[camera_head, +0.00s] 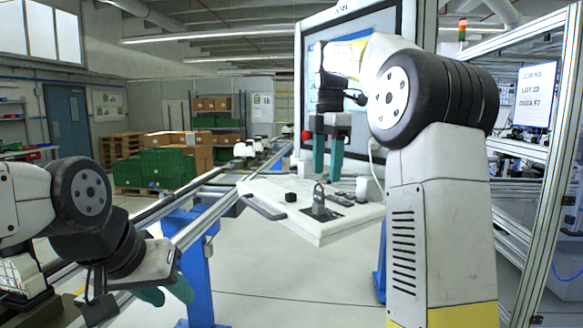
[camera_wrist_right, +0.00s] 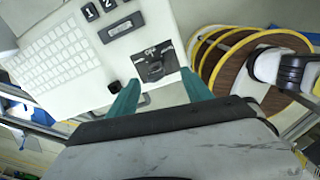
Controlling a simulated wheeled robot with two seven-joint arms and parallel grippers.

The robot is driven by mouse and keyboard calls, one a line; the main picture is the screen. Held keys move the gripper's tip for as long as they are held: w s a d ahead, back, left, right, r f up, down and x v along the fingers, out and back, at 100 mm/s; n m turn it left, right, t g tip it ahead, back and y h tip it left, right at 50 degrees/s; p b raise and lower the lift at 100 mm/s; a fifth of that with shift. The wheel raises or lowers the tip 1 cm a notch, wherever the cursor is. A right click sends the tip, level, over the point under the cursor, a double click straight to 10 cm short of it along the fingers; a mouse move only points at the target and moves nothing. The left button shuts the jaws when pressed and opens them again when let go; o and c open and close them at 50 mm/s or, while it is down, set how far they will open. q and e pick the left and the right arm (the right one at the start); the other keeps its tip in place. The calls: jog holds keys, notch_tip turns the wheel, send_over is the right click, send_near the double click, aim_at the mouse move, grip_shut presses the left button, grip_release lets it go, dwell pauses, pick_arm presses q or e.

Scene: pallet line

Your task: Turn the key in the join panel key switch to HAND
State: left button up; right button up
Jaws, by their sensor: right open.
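The join panel (camera_head: 300,226) is a white slanted desk in the middle of the head view. A dark key switch (camera_head: 320,210) with a small upright piece, probably the key, stands on it. In the right wrist view the switch is a black plate (camera_wrist_right: 150,68) with a lettered label; the lettering is too small to read, so I cannot tell the key's position. My right gripper (camera_head: 327,178) points down above the panel, open and empty; its teal fingers (camera_wrist_right: 158,86) show apart below the plate. My left gripper (camera_head: 168,291) is low at the left, fingers apart, empty, away from the panel.
The panel also bears a keyboard (camera_wrist_right: 58,58) and black blocks marked 1 and 2 (camera_wrist_right: 121,25). A conveyor rail (camera_head: 205,222) runs along the left. A large screen frame (camera_head: 301,80) stands behind. Floor in front is clear.

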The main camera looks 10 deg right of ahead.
aim_at(319, 203)
jog(key=shift+w+a+n, duration=0.45)
jog(key=shift+a+n, duration=0.2)
jog(key=shift+n, duration=0.15)
jog(key=shift+a+f, duration=0.1)
jog(key=shift+f, duration=3.75)
grip_shut()
jog(key=n, duration=0.9)
jog(key=shift+o, duration=2.3)
grip_release()
